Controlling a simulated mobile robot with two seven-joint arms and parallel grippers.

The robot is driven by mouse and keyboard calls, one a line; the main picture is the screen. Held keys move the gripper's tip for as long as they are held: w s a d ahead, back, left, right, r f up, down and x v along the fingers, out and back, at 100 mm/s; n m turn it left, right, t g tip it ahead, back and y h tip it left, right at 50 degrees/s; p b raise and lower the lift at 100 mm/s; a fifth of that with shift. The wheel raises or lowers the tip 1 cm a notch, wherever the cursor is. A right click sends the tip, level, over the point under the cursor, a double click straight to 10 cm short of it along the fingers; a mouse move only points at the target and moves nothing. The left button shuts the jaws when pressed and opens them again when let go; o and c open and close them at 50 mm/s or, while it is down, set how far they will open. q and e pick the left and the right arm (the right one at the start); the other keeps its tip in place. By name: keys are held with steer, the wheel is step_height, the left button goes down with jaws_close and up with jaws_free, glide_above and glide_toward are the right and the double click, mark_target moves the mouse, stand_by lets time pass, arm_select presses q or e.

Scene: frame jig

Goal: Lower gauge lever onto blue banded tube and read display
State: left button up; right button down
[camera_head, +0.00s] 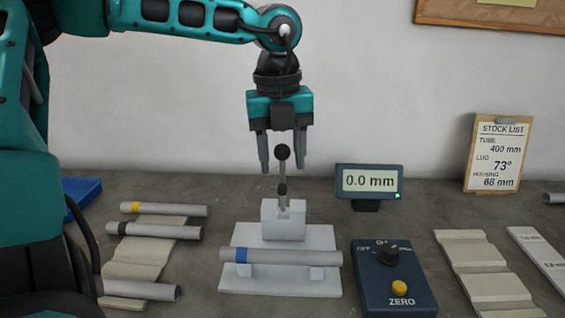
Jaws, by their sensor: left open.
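The blue banded tube (290,257) lies across two supports on the light gauge base (318,238), in front of the white gauge block (283,222). The gauge lever (283,172) stands upright from the block, with a black ball at its top. My left gripper (282,163) points down over the lever. Its fingers are open, one on each side of the ball in this view; no contact is clear. The display (369,181) reads 0.0 mm. My right gripper is not in view.
A blue control box (393,280) with a black knob and yellow ZERO button stands at the front right. Yellow-banded (165,209) and black-banded (160,230) tubes lie on a rack at left. An empty grooved rack (480,265) and a stock list (498,154) are at right.

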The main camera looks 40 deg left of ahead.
arm_select(q)
steer(key=shift+f, duration=0.85)
steer(key=shift+c, duration=0.2)
steer(key=c, duration=0.6)
steer(key=shift+o, duration=0.2)
